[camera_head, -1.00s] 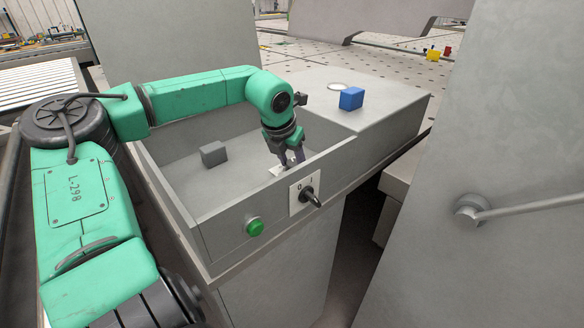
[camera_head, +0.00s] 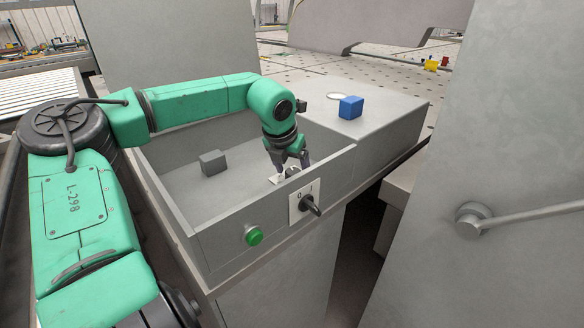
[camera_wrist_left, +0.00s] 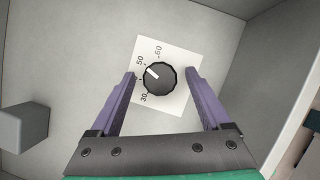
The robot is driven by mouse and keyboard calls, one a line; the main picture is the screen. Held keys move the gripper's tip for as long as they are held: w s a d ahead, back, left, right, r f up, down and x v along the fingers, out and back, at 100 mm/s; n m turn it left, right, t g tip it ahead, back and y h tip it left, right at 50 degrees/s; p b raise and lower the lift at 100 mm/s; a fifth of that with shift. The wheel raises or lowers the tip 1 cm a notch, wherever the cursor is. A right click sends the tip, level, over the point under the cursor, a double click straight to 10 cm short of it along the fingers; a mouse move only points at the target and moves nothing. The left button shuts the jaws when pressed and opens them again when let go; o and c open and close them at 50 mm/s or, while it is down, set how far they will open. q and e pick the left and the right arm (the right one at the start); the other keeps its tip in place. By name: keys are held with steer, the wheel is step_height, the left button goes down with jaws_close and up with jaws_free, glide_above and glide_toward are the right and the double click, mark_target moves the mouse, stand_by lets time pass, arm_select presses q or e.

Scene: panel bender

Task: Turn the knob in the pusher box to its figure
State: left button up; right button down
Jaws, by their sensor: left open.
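The knob (camera_wrist_left: 160,79) is a round black dial with a white pointer line, on a white plate (camera_wrist_left: 180,102) marked 30, 50 and 60 in the left wrist view. Its pointer aims toward the upper left, close to the 50. The plate lies on the floor of the open grey pusher box (camera_head: 215,232). My left gripper (camera_wrist_left: 159,76) is open, with one purple finger on each side of the knob and gaps showing between fingers and knob. In the head view the left gripper (camera_head: 290,172) points down into the box and partly hides the knob. My right gripper is not in view.
A grey block (camera_head: 213,162) lies in the box. The front wall carries a green button (camera_head: 254,236) and a black switch (camera_head: 309,205) on a plate. A blue cube (camera_head: 350,107) sits on the flat top beyond. A large grey panel (camera_head: 490,130) stands at right.

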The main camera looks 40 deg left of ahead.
arm_select(q)
steer(key=shift+r, duration=0.1)
steer(key=shift+s+r, duration=0.15)
steer(key=shift+r, duration=0.2)
steer(key=b+v, duration=0.1)
steer(key=v, duration=1.2)
steer(key=shift+r+b, duration=0.3)
steer(key=shift+b, duration=0.05)
steer(key=shift+d, duration=0.1)
